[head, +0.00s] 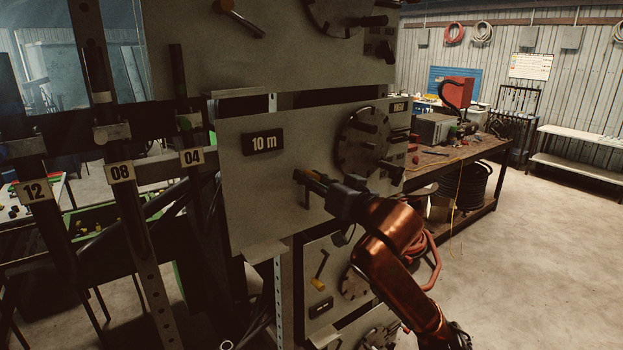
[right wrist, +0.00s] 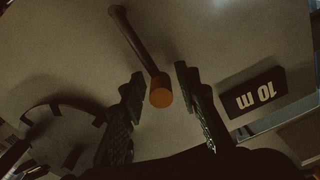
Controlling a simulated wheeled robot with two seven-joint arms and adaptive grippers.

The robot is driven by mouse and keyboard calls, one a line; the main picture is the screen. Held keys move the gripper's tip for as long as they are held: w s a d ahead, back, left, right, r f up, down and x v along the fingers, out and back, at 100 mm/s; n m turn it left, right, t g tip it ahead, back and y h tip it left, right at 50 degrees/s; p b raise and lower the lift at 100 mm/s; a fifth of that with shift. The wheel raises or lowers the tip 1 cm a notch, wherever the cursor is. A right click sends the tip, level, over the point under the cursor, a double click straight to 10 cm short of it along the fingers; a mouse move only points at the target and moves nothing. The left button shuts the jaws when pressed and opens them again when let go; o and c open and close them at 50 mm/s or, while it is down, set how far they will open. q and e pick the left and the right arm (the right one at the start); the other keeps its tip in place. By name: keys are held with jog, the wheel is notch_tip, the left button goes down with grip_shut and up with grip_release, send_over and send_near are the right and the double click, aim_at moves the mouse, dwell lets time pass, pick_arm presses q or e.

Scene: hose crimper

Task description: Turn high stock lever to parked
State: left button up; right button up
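A lever with an orange end (right wrist: 161,92) stands on the grey panel marked 10 m (head: 245,195). In the right wrist view its dark arm runs up and left from the orange end. My right gripper (head: 308,186) is at the front of this panel. In the right wrist view its two dark fingers (right wrist: 158,80) are open, one on each side of the orange end, with gaps showing. In the head view the gripper largely hides this lever. My left gripper is not in view.
A round notched dial (head: 362,140) sits right of the gripper. Another orange-ended lever (head: 240,20) is on the panel above, and a yellow-ended lever (head: 319,270) on the panel below. Upright bars marked 12, 08 and 04 (head: 120,172) stand left. A workbench (head: 460,155) is behind.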

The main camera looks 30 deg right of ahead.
grip_shut()
dwell(0.3)
